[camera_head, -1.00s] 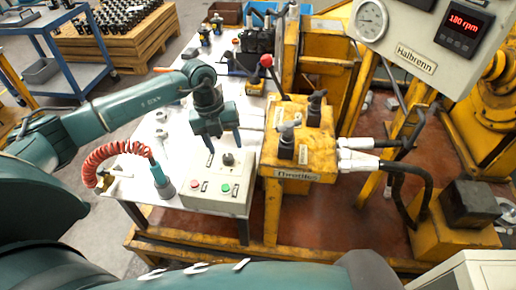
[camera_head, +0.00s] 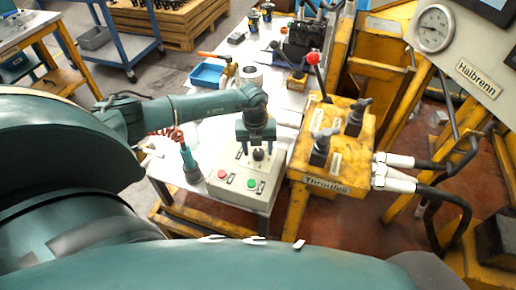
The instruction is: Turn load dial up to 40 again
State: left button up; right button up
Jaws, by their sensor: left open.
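A light grey control box (camera_head: 233,187) sits on the white bench near its front edge. It carries a black knob (camera_head: 258,155), which looks like the load dial, above a red button (camera_head: 222,174) and a green button (camera_head: 251,184). Its scale and setting are too small to read. My left gripper (camera_head: 257,148) points down over the knob, with its two fingers apart on either side of it. I cannot tell whether they touch it. My right gripper is not in view.
A yellow valve block (camera_head: 335,165) with levers stands just right of the box, beside a red-knobbed lever (camera_head: 314,59). A teal tool (camera_head: 190,162) with a red coiled hose stands left of the box.

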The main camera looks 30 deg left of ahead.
pick_arm(q)
jog(key=shift+f, duration=0.45)
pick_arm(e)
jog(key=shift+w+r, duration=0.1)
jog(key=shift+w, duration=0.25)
pick_arm(q)
jog(key=c, duration=1)
jog(key=shift+o, duration=0.2)
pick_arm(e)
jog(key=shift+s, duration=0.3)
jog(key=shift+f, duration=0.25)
